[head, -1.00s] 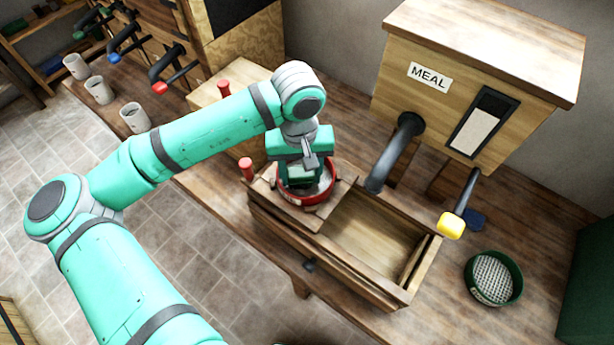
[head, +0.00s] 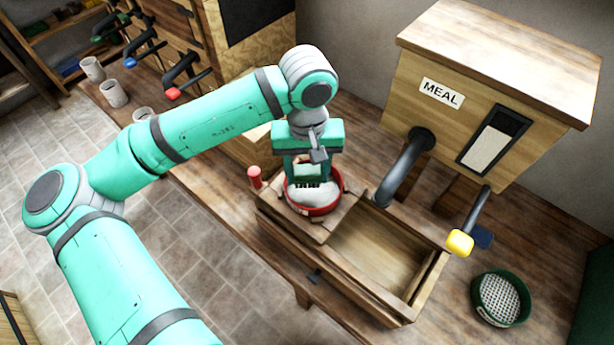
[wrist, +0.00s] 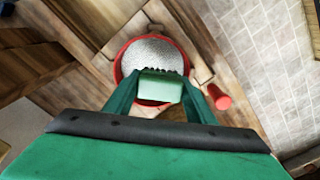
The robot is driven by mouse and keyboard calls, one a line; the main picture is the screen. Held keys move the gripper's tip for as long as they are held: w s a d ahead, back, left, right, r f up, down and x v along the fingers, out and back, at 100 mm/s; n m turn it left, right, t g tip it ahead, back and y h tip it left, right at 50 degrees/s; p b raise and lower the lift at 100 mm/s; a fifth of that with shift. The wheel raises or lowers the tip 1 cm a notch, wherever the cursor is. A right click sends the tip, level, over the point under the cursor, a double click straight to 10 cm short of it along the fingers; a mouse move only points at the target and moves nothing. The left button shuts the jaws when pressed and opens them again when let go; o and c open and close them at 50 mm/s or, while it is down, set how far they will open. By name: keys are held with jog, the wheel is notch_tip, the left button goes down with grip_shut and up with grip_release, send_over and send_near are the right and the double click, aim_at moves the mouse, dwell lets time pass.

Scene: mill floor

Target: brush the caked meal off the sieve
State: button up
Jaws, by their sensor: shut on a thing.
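The red-rimmed sieve (head: 339,203) sits on the left end of the wooden box, with pale meal (head: 311,195) over its mesh. In the wrist view the round sieve (wrist: 120,62) shows whitish, speckled mesh or meal (wrist: 153,54). My gripper (head: 306,180) is above the sieve and shut on a brush. The brush (wrist: 160,86) has a pale green block and dark bristles that point down into the sieve by its near rim. I cannot tell whether the bristles touch the meal.
The wooden box (head: 375,246) has an open, empty compartment right of the sieve. A MEAL hopper (head: 470,100) with a grey spout and yellow-ended lever (head: 460,243) stands behind. A green sieve (head: 500,298) lies at right. A red peg (head: 254,177) stands left of the red sieve.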

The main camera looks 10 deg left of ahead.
jog(key=shift+r, duration=0.65)
jog(key=shift+r, duration=0.1)
jog(key=shift+r, duration=1.4)
